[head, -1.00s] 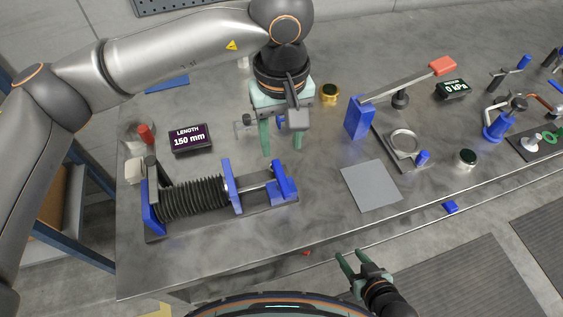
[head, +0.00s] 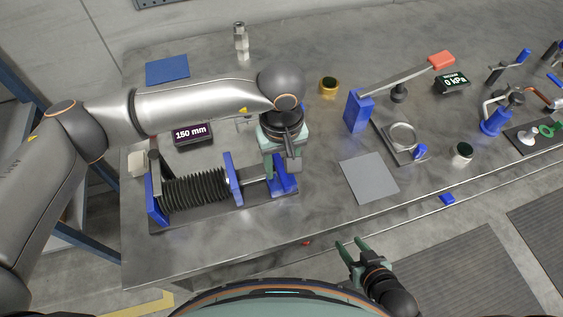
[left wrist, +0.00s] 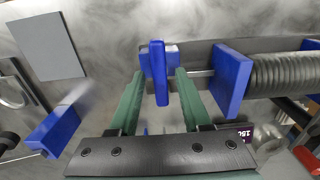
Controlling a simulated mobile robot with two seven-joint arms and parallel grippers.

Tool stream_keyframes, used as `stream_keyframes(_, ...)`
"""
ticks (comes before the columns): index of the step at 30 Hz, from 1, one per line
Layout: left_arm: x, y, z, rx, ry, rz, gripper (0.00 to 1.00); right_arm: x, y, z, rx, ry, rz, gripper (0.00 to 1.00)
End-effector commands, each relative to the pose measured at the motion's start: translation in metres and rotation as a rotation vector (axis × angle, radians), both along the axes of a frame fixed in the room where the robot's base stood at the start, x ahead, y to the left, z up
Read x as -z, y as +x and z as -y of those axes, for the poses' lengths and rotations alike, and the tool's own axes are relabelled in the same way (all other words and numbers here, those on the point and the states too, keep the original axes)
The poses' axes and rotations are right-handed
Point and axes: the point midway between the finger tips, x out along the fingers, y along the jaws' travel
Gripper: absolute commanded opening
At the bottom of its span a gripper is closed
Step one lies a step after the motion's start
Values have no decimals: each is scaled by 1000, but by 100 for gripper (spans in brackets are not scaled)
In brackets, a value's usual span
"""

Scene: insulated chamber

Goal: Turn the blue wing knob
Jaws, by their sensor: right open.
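The blue wing knob (left wrist: 159,72) shows in the left wrist view as a narrow upright blue bar in front of a blue end block. In the head view it sits at the right end of the bellows device (head: 197,190), partly hidden by my left gripper (head: 280,172). The green fingers of my left gripper also show in the left wrist view (left wrist: 161,78), one on each side of the knob, with a gap on both sides. My left gripper is open. My right gripper (head: 352,243) is open and empty, in front of the table's near edge.
A length display (head: 193,133) reading 150 mm stands behind the bellows. To the right are a grey plate (head: 369,179), a blue post with a red-handled lever (head: 359,110) and a ring fixture (head: 403,138). A blue pad (head: 167,69) lies at the back left.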

Motion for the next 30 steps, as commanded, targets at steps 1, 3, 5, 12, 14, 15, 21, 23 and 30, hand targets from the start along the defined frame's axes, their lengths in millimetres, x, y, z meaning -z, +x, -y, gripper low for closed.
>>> stream_keyframes(1, 0, 0, 0, 0, 0, 0, 41, 0, 0, 0, 0, 0, 1, 50)
stream_keyframes(3, 0, 0, 0, 0, 0, 0, 33, 0, 0, 0, 0, 0, 1, 50)
stream_keyframes(5, 0, 0, 0, 0, 0, 0, 27, 0, 0, 0, 0, 0, 1, 50)
stream_keyframes(12, -1, 0, 0, 0, 0, 0, 0, 0, 1, 0, 0, 0, 1, 50)
stream_keyframes(14, -1, 0, 0, 0, 0, 0, 0, 0, 1, 0, 0, 0, 1, 50)
stream_keyframes(15, -1, 0, 0, 0, 0, 0, 0, -1, 1, 0, 0, 0, 2, 50)
stream_keyframes(21, -1, 0, 0, 0, 0, 0, 0, -1, 1, 0, 0, 0, 2, 50)
stream_keyframes(23, -1, 0, 0, 0, -1, 0, 0, 0, 1, 0, 0, 0, 2, 50)
stream_keyframes(30, 1, 0, 0, -38, -1, 1, 0, 7, 1, 0, 0, 0, 2, 50)
